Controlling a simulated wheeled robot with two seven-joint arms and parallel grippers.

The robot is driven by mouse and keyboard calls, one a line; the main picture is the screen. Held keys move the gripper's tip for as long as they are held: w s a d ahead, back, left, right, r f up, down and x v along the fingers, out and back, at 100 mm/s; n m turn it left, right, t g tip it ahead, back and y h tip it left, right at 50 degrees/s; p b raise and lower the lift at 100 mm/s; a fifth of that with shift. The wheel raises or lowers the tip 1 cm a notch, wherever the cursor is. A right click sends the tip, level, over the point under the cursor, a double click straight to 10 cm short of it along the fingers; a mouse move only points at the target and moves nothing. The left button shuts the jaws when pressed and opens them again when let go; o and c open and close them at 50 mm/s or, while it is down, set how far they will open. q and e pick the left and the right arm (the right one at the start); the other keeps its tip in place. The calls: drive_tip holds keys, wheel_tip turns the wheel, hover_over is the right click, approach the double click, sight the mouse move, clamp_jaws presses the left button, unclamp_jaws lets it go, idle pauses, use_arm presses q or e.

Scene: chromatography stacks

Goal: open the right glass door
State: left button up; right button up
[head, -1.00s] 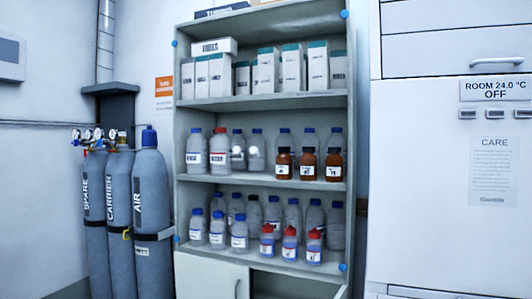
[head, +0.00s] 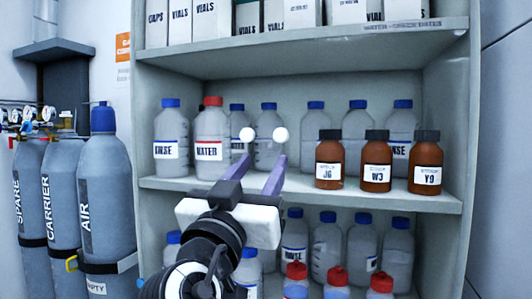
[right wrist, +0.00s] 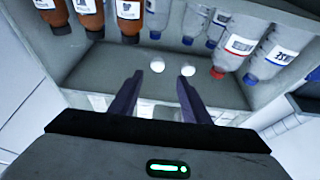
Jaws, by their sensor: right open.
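The right glass door (head: 370,108) is so clear that its pane hardly shows in front of the shelves. Two white round knobs sit side by side; the right knob (head: 281,134) looks like this door's, and the left knob (head: 247,134) the other's. My right gripper (head: 262,163) has two purple fingers, open and empty, pointing at the cabinet just below the knobs in the head view. In the upside-down right wrist view, the right door's knob (right wrist: 157,65) appears between and beyond the fingertips. I cannot tell the remaining distance. The left gripper is not in view.
Brown bottles (head: 376,165) and clear bottles (head: 211,138) stand on the shelves, with boxes (head: 289,14) above. Grey gas cylinders (head: 105,205) stand at the left. A pale wall or cabinet side (head: 503,150) is at the right.

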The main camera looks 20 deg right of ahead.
sight(280, 137)
drive_tip(key=x, duration=0.3)
drive_tip(key=p+x, duration=0.1)
drive_tip(key=x, duration=0.2)
drive_tip(key=p+x, duration=0.1)
drive_tip(key=x, duration=0.2)
drive_tip(key=shift+s+d+r, duration=0.1)
drive_tip(key=shift+s+r, duration=0.2)
drive_tip(key=shift+w+d, duration=0.2)
drive_tip(key=shift+w, duration=0.2)
drive_tip(key=shift+c, duration=0.3)
clamp_jaws()
